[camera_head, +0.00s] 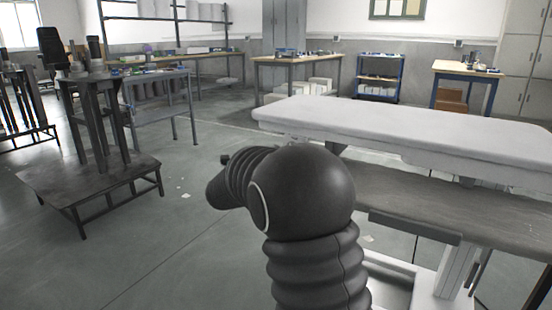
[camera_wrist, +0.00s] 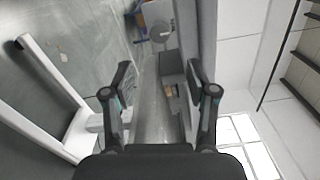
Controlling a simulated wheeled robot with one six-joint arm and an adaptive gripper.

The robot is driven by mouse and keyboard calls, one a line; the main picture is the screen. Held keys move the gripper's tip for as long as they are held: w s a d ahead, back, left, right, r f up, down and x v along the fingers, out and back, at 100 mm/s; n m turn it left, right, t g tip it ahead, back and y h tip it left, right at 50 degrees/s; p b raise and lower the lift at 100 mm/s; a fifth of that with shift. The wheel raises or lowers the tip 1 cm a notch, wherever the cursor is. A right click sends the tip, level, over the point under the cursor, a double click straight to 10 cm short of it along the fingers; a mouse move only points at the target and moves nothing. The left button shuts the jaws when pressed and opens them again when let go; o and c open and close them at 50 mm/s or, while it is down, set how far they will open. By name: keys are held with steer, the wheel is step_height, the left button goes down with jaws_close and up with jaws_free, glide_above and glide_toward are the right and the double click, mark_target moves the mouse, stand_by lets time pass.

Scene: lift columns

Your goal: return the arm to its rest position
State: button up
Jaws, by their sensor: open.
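My gripper (camera_wrist: 160,78) shows in the wrist view with its two dark fingers spread apart and nothing between them. Behind the gap lie a grey box-like shape and a blurred part of the room. In the head view my dark, ribbed arm rises at the bottom middle and bends over to the left. I cannot make out the fingers there. The arm stands in front of the left end of the white padded table (camera_head: 400,127); whether they touch cannot be told.
The padded table has a grey lower shelf (camera_head: 450,203). A dark stand on a low platform (camera_head: 95,178) is at the left. Workbenches (camera_head: 300,60) and a blue cart (camera_head: 378,75) line the back. Floor (camera_head: 165,235) is open between stand and arm. A white frame (camera_wrist: 50,85) shows in the wrist view.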

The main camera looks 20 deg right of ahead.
stand_by(0.4)
steer(key=w+a+f+n+t+y, duration=0.2)
steer(key=w+a+f+n+y, duration=0.2)
steer(key=a+f+n+y, duration=0.6)
steer(key=s+a+f+n+g+y, duration=0.25)
steer(key=s+a+n+y, duration=0.25)
steer(key=s+a+n, duration=0.45)
steer(key=s+d+n+g+y+p, duration=0.15)
steer(key=s+n+g, duration=0.65)
steer(key=s, duration=1.6)
steer(key=s+d+r+n+t+h, duration=0.1)
steer(key=s+d+r, duration=0.1)
steer(key=s, duration=0.4)
steer(key=s+d+r+n+t+h+p, duration=0.1)
steer(key=s+d+r+n+t, duration=0.1)
steer(key=s+r, duration=0.2)
steer(key=shift+s+d+r, duration=0.2)
steer(key=shift+s+d, duration=0.2)
steer(key=shift+s, duration=0.75)
